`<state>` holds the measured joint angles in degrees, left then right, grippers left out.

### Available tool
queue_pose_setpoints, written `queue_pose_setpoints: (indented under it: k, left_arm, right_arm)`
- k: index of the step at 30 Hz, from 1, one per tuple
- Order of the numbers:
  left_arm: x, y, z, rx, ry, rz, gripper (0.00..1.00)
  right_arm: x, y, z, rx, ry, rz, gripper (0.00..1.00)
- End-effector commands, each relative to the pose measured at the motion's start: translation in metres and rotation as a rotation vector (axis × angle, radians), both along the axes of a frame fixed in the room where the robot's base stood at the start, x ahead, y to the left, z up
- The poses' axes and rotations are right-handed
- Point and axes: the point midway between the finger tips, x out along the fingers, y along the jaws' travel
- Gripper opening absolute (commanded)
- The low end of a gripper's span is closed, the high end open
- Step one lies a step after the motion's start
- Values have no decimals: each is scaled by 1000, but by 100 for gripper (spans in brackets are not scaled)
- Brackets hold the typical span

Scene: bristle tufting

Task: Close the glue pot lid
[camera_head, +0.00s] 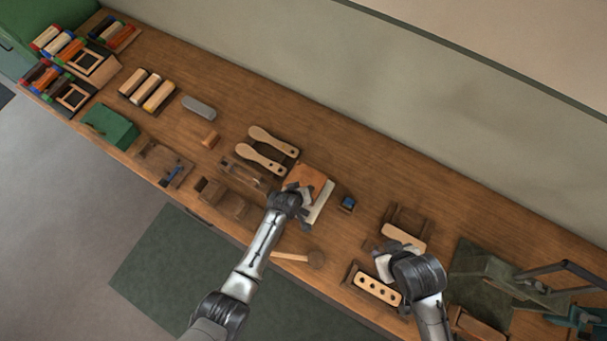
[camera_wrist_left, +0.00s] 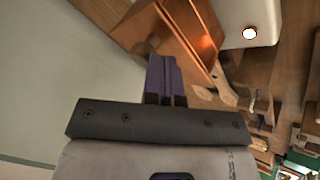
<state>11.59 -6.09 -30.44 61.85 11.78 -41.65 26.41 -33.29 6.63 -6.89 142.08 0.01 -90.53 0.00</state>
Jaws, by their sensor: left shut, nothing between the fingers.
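My left gripper (camera_head: 293,190) is at the panel's near left side. Its fingers (camera_wrist_left: 165,68) are shut and empty, close to the panel; I cannot tell if they touch. My right gripper (camera_head: 383,262) hangs over the bench at the right, its fingers partly hidden by its wrist.
A small blue-topped pot (camera_head: 347,203) stands right of the glue pot. Paddle-shaped wooden handles (camera_head: 262,155) lie to its left, and a mallet (camera_head: 300,258) lies in front. A drilled wooden block (camera_head: 377,289) sits near my right gripper. The bench behind is clear.

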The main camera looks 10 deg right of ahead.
Motion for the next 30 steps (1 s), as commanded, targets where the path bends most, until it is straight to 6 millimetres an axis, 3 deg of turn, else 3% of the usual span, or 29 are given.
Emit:
queue_pose_setpoints:
  k: [11, 17, 23, 30]
  left_arm:
    - [-1, 0, -1, 0, 1, 0, 0]
    - [-6, 9, 4, 2, 2, 0, 0]
    - [-21, 36, 13, 4, 2, -2, 0]
    - [-39, 44, 40, -1, -1, -2, 0]
  right_arm:
    - [0, -1, 0, -5, 0, 4, 43]
    - [0, -2, 11, -8, 0, 6, 43]
    - [0, -3, 39, -9, 0, 5, 43]
    - [1, -1, 37, -3, -4, 2, 43]
